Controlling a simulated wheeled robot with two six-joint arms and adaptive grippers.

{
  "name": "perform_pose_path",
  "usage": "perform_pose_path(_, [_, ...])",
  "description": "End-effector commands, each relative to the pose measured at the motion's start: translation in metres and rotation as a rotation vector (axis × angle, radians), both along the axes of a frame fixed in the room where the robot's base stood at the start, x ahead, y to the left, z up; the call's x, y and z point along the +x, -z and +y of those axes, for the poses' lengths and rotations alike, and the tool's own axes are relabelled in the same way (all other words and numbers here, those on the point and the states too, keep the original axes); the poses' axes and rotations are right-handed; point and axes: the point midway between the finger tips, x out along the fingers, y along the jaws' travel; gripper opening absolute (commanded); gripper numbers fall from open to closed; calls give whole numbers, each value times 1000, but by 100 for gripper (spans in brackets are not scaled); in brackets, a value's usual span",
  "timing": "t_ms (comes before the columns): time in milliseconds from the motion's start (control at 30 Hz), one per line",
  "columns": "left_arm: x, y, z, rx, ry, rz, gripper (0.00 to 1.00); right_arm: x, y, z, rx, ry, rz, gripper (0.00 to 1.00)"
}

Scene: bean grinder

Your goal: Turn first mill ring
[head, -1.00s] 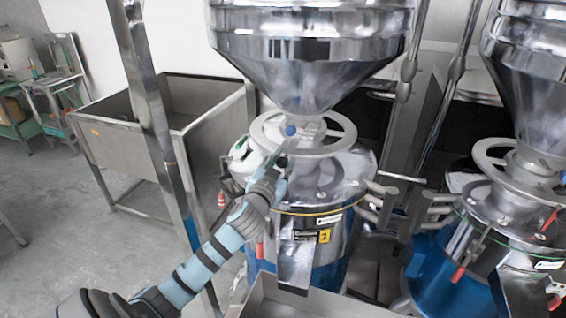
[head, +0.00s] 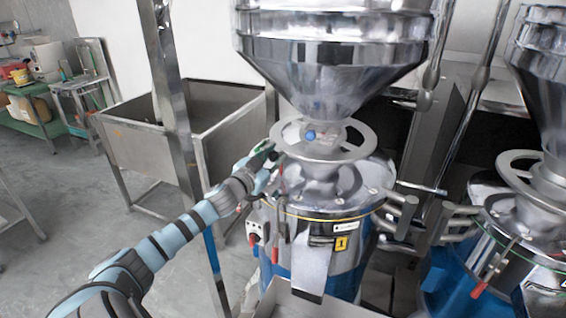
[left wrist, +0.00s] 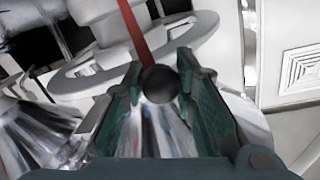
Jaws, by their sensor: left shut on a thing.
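The first mill ring (head: 362,152) is a grey spoked handwheel under the steel hopper of the mill labelled 1. My left gripper (head: 268,153) is at the ring's left edge. The ring (left wrist: 80,80) shows just behind the fingers. Where the handle joins the ring is hidden. My right gripper is out of view.
A second mill with a similar ring (head: 515,180) stands at right. A steel post (head: 170,90) rises close to my left arm, before an open steel bin (head: 150,145). A discharge chute (head: 311,265) juts from the first mill's front. Open floor lies at left.

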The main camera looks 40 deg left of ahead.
Motion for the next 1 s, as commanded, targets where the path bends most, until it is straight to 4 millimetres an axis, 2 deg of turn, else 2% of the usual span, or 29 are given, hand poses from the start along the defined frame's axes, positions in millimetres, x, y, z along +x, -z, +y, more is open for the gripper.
perform_pose_path(200, [1,-1,13,2,-3,0,0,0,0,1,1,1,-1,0])
perform_pose_path(633, [0,-3,17,4,-7,0,0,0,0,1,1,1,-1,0])
perform_pose_path(667, [0,-3,17,4,-7,0,31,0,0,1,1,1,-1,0])
perform_pose_path(733, [0,-2,17,3,-6,0,42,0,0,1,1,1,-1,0])
perform_pose_path(767, [0,-2,17,3,-6,-1,46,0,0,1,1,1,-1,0])
perform_pose_path(1000, [0,-1,16,1,-3,-1,46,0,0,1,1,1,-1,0])
